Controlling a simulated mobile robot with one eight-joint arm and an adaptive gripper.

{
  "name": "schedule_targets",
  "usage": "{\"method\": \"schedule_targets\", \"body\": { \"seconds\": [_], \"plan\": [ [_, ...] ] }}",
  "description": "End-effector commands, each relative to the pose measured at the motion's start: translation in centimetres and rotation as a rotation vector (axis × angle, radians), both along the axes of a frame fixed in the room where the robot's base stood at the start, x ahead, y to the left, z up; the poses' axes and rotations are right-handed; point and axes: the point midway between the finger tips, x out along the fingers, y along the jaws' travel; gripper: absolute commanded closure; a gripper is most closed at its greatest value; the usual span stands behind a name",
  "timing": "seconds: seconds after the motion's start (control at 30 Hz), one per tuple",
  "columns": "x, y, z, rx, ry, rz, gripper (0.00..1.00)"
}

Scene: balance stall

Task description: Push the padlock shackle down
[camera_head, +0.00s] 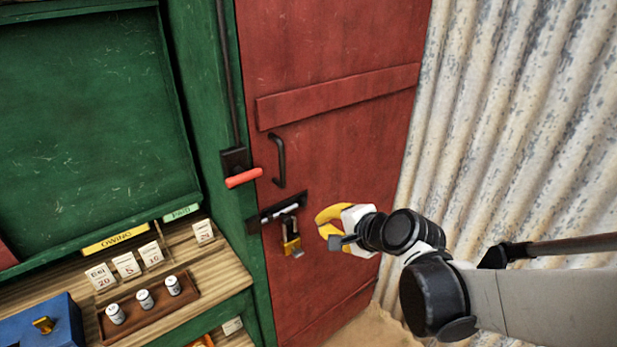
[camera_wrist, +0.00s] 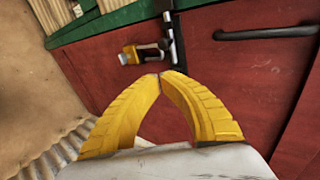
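The padlock (camera_head: 291,245) has a brass-yellow body and hangs from the dark bolt plate (camera_head: 284,208) on the red door. In the wrist view the padlock (camera_wrist: 131,54) lies sideways just beyond my fingertips, a little to the left. Its shackle is small and dark there; I cannot tell whether it is raised or seated. My gripper (camera_head: 320,225) has yellow fingers and is to the right of the padlock, apart from it. In the wrist view the fingertips (camera_wrist: 161,75) meet, with nothing visible between them.
A black door handle (camera_head: 279,160) stands out above the bolt. A red-handled lever (camera_head: 244,178) is on the green frame to the left. A wooden counter (camera_head: 190,255) with a tray (camera_head: 150,305) of small jars is at lower left. Corrugated metal (camera_head: 510,130) lines the right.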

Motion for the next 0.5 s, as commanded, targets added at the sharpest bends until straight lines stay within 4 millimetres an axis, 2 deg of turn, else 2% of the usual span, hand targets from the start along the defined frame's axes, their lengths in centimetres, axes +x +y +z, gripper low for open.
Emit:
{"method": "schedule_targets", "body": {
  "seconds": [0.3, 0.5],
  "plan": [
    [0.1, 0.1, -0.2, -0.003, 0.000, 0.002, 1.00],
    [1.8, 1.2, -1.7, -0.003, 0.001, 0.004, 1.00]
  ]
}}
